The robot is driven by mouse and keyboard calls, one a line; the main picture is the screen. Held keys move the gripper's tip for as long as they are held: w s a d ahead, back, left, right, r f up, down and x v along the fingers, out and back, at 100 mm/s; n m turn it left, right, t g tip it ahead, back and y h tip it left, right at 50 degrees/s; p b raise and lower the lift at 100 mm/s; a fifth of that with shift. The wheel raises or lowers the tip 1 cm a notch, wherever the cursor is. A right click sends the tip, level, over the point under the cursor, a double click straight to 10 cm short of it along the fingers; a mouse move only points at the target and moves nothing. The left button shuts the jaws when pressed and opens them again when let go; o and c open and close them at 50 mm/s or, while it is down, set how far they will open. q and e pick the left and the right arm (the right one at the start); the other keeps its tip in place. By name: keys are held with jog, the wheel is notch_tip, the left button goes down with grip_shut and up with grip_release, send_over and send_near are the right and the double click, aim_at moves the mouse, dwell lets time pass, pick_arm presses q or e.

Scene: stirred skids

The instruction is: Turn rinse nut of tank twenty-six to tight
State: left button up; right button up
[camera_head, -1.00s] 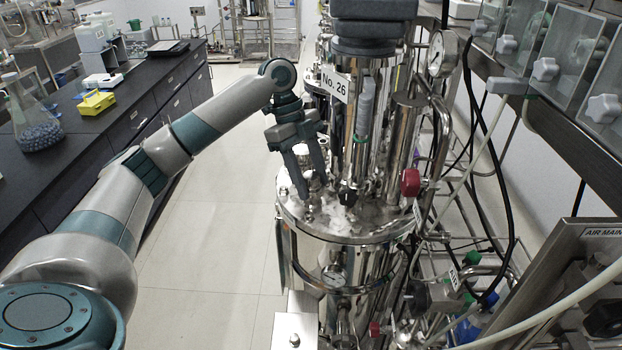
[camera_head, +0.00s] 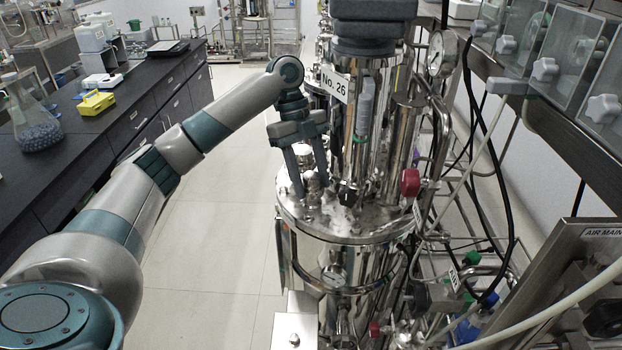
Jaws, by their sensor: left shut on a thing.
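Tank twenty-six (camera_head: 335,262) is a shiny steel vessel with a flat lid, marked by a "No. 26" label (camera_head: 334,83). My left gripper (camera_head: 312,188) points down at the left part of the lid. Its two dark fingers stand on either side of a small shiny metal fitting (camera_head: 311,182), which I take to be the rinse nut, and it is shut on it. The fingers hide part of the fitting, and no tight marking can be read. My right gripper is not in view.
A tall steel column with a dark motor (camera_head: 374,30) rises from the lid close right of the gripper. A red knob (camera_head: 410,182), a gauge (camera_head: 442,54), pipes and hoses crowd the right side. The floor (camera_head: 215,235) left of the tank is free, beyond it a dark bench.

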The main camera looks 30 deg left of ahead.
pick_arm(q)
jog(key=shift+r, duration=0.1)
jog(key=o, duration=1.1)
jog(key=shift+c, duration=0.2)
jog(key=shift+w+a+r+b, duration=0.15)
jog(key=shift+a+r+b, duration=0.2)
jog(key=shift+r+b, duration=0.25)
jog(key=v, duration=1.6)
jog(key=shift+b, duration=0.3)
jog(key=shift+d, duration=0.15)
